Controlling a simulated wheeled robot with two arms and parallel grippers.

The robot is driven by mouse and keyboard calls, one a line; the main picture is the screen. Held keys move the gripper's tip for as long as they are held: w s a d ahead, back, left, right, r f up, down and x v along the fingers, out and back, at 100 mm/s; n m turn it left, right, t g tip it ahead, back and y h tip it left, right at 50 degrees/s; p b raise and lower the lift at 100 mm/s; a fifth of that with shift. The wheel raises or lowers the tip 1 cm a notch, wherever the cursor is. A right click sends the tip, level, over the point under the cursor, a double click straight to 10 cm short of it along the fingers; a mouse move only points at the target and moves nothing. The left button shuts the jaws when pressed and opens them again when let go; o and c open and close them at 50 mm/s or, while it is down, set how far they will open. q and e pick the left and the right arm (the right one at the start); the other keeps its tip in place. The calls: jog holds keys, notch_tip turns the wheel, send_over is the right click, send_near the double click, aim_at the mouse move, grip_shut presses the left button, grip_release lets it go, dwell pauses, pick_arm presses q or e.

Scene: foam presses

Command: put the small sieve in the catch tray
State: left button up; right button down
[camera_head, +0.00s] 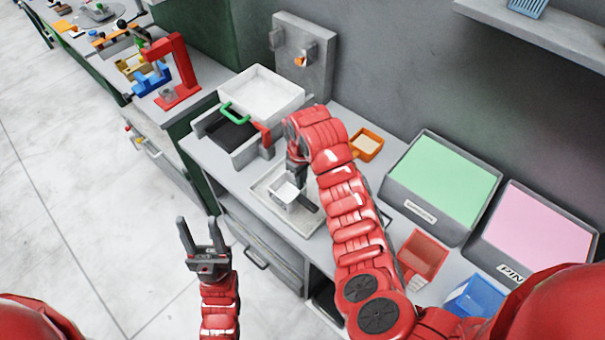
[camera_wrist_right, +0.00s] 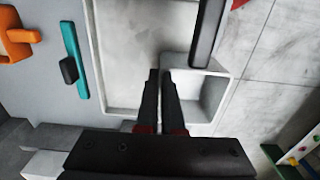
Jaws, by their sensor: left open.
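The small sieve (camera_head: 286,194) is a light grey square box with a dark handle (camera_head: 306,204). It overlaps the pale catch tray (camera_head: 262,184) in the head view. In the right wrist view the sieve (camera_wrist_right: 208,95) lies over one edge of the tray (camera_wrist_right: 98,80); I cannot tell whether it touches the floor of the tray. My right gripper (camera_head: 293,175) points down at the sieve. Its fingers (camera_wrist_right: 161,78) are close together on one wall of the sieve. My left gripper (camera_head: 203,232) is open and empty, over the floor in front of the bench.
A press (camera_head: 245,140) with a green handle and a white basin (camera_head: 262,92) stand behind the tray. An orange container (camera_head: 367,143), a green-filled bin (camera_head: 440,185), a pink-filled bin (camera_head: 535,232), a red scoop (camera_head: 422,257) and a blue scoop (camera_head: 478,296) lie to the right.

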jog(key=w+f+b, duration=0.1)
jog(key=w, duration=0.1)
jog(key=w+f+b, duration=0.1)
jog(key=w, duration=0.2)
jog(key=w+f+b, duration=0.1)
jog(key=w+b, duration=0.1)
jog(key=shift+w+d+f, duration=0.2)
jog(key=shift+d+f, duration=0.15)
jog(key=shift+d, duration=0.05)
jog(key=shift+f, duration=0.2)
jog(key=shift+f, duration=0.1)
jog(key=shift+f, duration=0.2)
jog(key=c, duration=1.1)
grip_release()
jog(key=shift+r, duration=0.1)
jog(key=shift+o, duration=0.2)
